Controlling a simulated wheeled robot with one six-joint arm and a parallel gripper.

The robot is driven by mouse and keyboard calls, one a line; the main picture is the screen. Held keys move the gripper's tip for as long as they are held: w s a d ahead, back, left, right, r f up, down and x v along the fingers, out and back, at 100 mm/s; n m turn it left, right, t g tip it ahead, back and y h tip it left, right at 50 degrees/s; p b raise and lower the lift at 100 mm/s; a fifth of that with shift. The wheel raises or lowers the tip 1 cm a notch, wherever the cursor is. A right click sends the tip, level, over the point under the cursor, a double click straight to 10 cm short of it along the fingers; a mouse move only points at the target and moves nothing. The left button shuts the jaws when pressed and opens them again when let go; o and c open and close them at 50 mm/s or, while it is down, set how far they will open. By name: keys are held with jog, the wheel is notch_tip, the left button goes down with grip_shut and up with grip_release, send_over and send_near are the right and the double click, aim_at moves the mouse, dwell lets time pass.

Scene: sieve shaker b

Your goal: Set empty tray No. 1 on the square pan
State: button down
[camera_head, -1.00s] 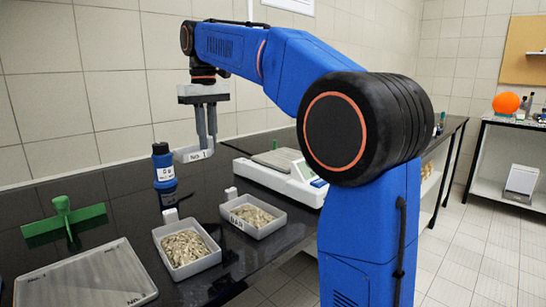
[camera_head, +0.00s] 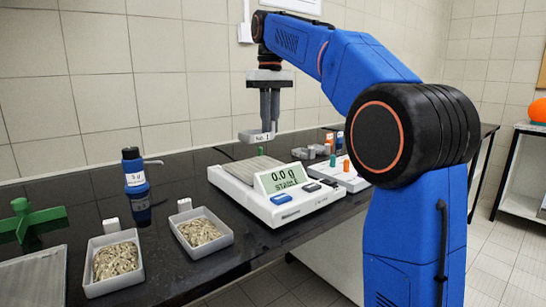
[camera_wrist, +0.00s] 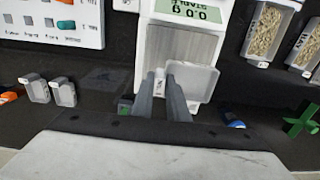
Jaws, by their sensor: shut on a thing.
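My gripper (camera_head: 270,132) is shut on the small tray No. 1 (camera_head: 253,137), a pale empty tray with a "No. 1" label. It holds the tray in the air above the back part of the white balance. The balance (camera_head: 270,203) has a ribbed square pan (camera_head: 248,170) and a display (camera_head: 281,178) reading 0.0 g.
Two trays of grain-like material (camera_head: 202,231) (camera_head: 113,261) stand left of the balance, each by a small white block. Several small items and a white board (camera_head: 342,174) lie right of the balance.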

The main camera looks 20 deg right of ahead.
jog(key=shift+f, duration=3.9)
jog(key=shift+f, duration=0.15)
jog(key=c, duration=1.7)
grip_release()
notch_tip(320, 180, up, 12)
jog(key=shift+r, duration=0.15)
